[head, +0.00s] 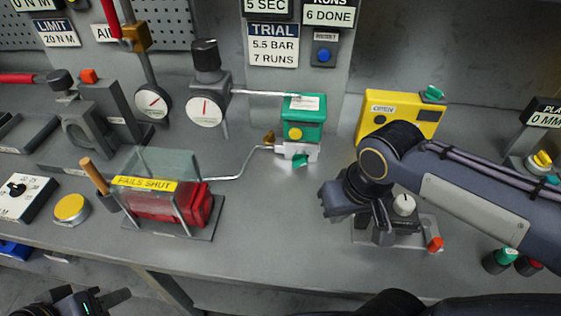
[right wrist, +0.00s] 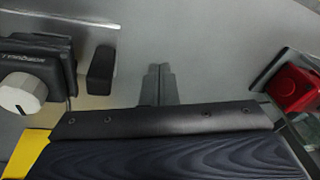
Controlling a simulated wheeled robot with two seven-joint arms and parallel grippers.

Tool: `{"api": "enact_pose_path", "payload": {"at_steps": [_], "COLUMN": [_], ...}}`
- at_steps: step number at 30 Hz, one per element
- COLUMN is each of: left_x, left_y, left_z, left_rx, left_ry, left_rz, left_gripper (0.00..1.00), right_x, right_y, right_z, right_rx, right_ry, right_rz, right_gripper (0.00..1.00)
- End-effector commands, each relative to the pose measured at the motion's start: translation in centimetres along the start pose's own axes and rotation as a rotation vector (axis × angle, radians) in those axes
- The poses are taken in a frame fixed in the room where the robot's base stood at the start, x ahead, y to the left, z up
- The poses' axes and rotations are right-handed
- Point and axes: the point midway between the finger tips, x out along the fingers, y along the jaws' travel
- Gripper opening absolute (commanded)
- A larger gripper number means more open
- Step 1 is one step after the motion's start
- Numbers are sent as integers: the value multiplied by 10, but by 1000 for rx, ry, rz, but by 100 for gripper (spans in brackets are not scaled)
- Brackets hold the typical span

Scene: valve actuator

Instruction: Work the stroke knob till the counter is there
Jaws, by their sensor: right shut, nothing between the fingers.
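The counter sign (head: 330,15) at the top reads RUNS, 6 DONE. The trial sign (head: 273,45) beside it reads 5.5 BAR, 7 RUNS. No knob carries a readable stroke label; candidates include a white knob (head: 404,204) on a dark block, also in the right wrist view (right wrist: 22,92), and a yellow round knob (head: 71,208) at the left. My right gripper (head: 382,238) is shut and empty, beside the white knob's block and apart from the knob; its fingers point at the bench in the right wrist view (right wrist: 157,85). My left gripper (head: 95,300) is low at the bottom left, partly cut off.
A red actuator (head: 165,205) sits behind a clear guard marked FAILS SHUT. A green box (head: 303,118) and a yellow box (head: 397,112) stand behind.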

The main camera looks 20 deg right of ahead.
Motion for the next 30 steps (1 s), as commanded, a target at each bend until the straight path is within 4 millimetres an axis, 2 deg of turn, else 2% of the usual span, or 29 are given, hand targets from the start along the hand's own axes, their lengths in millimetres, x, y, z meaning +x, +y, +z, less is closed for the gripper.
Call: {"api": "enact_pose_path", "payload": {"at_steps": [5,10,14,18,24,27,30], "left_x": [2,6,8,10,12,12,11], "left_y": [-1,-3,-4,-5,-6,-6,-5], "left_z": [1,3,4,5,6,6,6], "left_rx": [0,0,0,0,0,0,0], "left_ry": [0,0,0,0,0,0,0], "left_rz": [0,0,0,0,0,0,0], "left_gripper": [36,36,36,36,36,36,36], "right_x": [4,9,11,10,7,7,10], "right_y": [-4,-19,-48,-90,-136,-143,-140], "right_z": [-22,-60,-97,-130,-150,-154,-158], "right_rx": [-21,-43,-50,-47,-32,-26,-23], "right_ry": [-38,-22,73,236,430,470,479], "right_rz": [129,342,536,698,803,818,822], "right_gripper": [0,0,0,0,0,0,0]}}
